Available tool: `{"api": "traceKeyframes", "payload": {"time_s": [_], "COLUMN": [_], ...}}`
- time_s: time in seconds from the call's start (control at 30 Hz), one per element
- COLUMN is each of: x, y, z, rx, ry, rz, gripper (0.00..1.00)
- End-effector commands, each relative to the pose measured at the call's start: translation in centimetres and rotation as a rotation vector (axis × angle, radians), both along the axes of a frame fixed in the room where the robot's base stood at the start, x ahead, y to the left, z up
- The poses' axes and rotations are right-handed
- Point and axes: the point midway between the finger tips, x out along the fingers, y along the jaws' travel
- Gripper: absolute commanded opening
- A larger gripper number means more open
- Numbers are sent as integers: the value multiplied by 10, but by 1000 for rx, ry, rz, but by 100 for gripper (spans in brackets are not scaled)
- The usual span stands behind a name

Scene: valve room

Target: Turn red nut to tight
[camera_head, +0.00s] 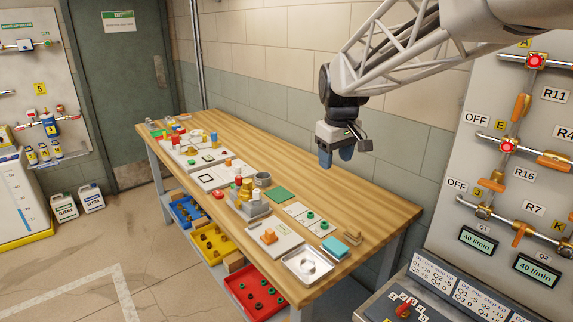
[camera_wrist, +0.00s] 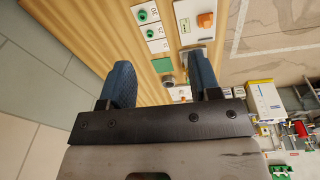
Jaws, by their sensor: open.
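No nut in view is plainly the red one. A small red piece (camera_head: 218,195) lies near the middle of the workbench's front edge, too small to make out. An orange knob or nut (camera_head: 268,237) stands on a white plate (camera_head: 284,247) at the near end; it also shows at the top of the wrist view (camera_wrist: 205,20). My gripper (camera_head: 336,160) hangs above the back edge of the bench, fingers down, clear of everything. In the wrist view its blue fingers (camera_wrist: 160,72) are apart with nothing held between them.
The wooden workbench (camera_head: 375,205) has a clear back strip. A plate with green nuts (camera_head: 298,211), a green square (camera_head: 280,194), a metal tray (camera_head: 300,278) and a blue block (camera_head: 334,247) crowd its near end.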

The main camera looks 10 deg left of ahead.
Motion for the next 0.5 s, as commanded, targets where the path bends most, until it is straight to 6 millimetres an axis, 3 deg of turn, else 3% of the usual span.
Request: {"api": "traceKeyframes", "payload": {"time_s": [0.5], "x": [111], "y": [91], "z": [-23], "rx": [-25], "ry": [35], "rz": [250], "gripper": [57]}}
